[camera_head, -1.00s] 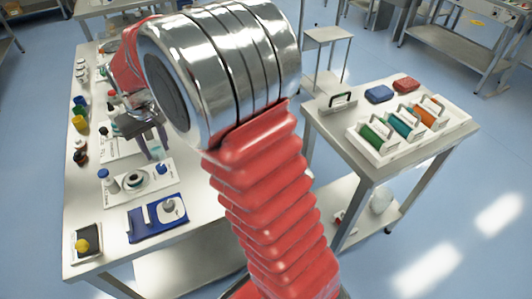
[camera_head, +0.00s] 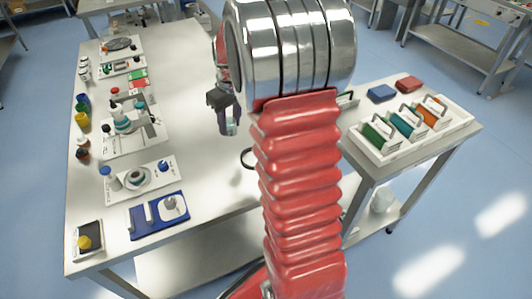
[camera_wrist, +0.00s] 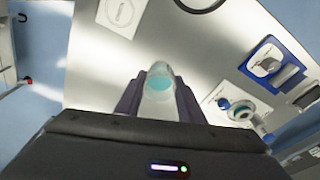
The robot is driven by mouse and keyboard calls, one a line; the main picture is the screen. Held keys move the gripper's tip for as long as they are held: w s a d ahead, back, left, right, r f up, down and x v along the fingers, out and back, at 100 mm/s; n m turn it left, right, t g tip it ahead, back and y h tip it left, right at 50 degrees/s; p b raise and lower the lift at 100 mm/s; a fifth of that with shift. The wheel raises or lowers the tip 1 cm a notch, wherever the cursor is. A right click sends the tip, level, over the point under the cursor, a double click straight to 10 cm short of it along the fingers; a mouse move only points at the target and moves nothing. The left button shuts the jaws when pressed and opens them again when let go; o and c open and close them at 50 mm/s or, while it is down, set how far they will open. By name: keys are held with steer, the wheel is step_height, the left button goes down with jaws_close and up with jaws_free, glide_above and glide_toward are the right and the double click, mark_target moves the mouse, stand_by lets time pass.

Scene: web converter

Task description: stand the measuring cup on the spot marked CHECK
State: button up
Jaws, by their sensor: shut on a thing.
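My gripper (camera_head: 229,125) is over the bare middle of the white table, pointing down. In the wrist view my gripper (camera_wrist: 158,100) is shut on the measuring cup (camera_wrist: 160,80), a clear vessel with teal liquid seen from above between the dark fingers. In the head view the cup is hardly discernible between the fingers. A white card with a ring outline (camera_wrist: 122,12) lies on the table at the top of the wrist view. Its lettering is too small to read, so I cannot tell whether it is the CHECK spot.
To the left stand a white mat with bottles (camera_head: 128,142), a blue scale-like device (camera_head: 160,214) and a card with a white dish (camera_head: 138,178). Several jars line the left edge. A side table (camera_head: 410,170) at right holds a rack of coloured cases. The table's middle is clear.

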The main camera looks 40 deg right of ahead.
steer(key=s+d, duration=0.6)
steer(key=d, duration=0.4)
steer(key=shift+s+d+f, duration=0.25)
steer(key=shift+f, duration=0.1)
steer(key=shift+f, duration=3.15)
steer(key=shift+f, duration=1.85)
steer(key=shift+f, duration=0.1)
steer(key=o, duration=1)
steer(key=shift+o, duration=0.2)
